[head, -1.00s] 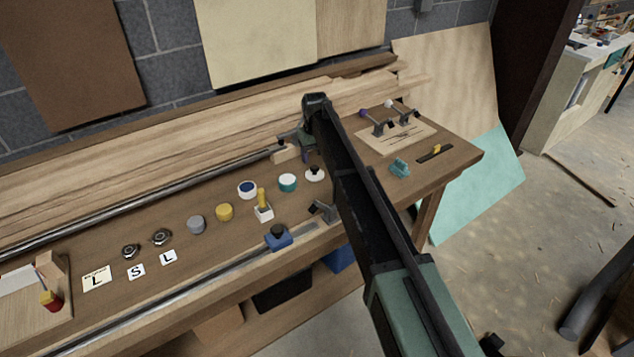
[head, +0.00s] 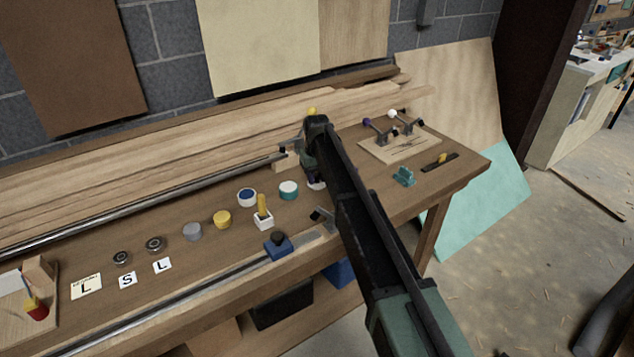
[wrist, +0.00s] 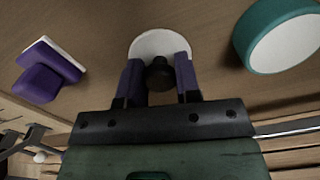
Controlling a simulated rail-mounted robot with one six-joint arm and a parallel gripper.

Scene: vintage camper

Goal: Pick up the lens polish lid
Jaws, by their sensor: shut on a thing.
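The lens polish lid, a white disc (wrist: 158,43) with a black knob (wrist: 160,74), is in the middle of the wrist view. The purple fingers of my gripper (wrist: 160,80) stand on either side of the knob and are shut on it. In the head view my gripper (head: 313,176) is over the workbench, and only a white edge of the lid (head: 317,186) shows below it. My arm hides the rest. I cannot tell whether the lid touches the bench top.
A teal-sided white-topped jar (head: 288,190) stands just left of the lid; it is close in the wrist view (wrist: 283,40). A white block with a yellow upright (head: 263,219), more jars and a blue clamp (head: 278,246) are further left. A teal piece (head: 404,177) lies right.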

